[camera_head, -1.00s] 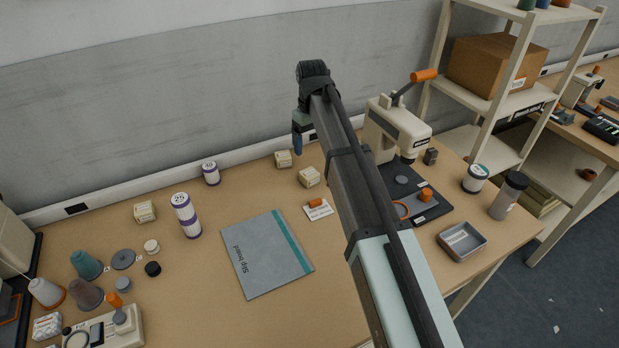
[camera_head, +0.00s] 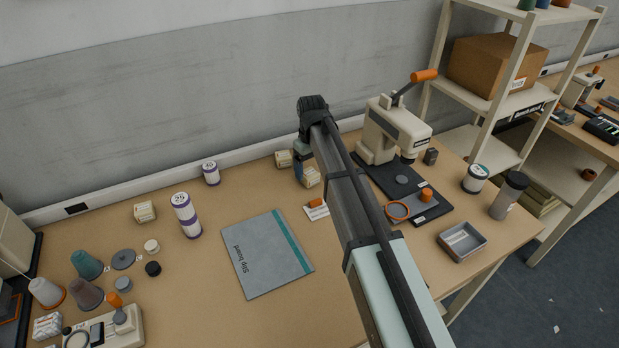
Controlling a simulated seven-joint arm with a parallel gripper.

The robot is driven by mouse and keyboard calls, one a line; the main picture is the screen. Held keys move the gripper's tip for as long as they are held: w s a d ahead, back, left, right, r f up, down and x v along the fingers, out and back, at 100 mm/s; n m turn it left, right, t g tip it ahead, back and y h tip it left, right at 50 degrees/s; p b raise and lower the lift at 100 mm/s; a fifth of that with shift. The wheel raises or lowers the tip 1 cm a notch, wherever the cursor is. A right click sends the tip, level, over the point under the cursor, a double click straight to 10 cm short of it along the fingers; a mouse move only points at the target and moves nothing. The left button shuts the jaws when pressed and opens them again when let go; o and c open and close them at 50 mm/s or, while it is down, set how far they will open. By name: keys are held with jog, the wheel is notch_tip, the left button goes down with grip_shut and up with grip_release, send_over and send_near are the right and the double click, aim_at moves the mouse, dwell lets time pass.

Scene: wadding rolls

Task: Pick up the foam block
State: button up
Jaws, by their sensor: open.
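Several small cream blocks with printed labels lie on the bench; I cannot read the labels or tell which is the foam block. One cream block (camera_head: 283,159) is near the wall, a second cream block (camera_head: 312,178) is just right of it and nearer, and a third cream block (camera_head: 144,211) is at the left. My gripper (camera_head: 299,175) reaches down between the first two, open.
A small card with an orange item (camera_head: 317,209) lies just in front. The beige press (camera_head: 395,130) with its dark base is to the right, beside my arm.

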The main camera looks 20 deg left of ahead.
aim_at(311, 174)
notch_tip(311, 174, down, 4)
jog(key=shift+f, duration=0.1)
jog(key=c, duration=1)
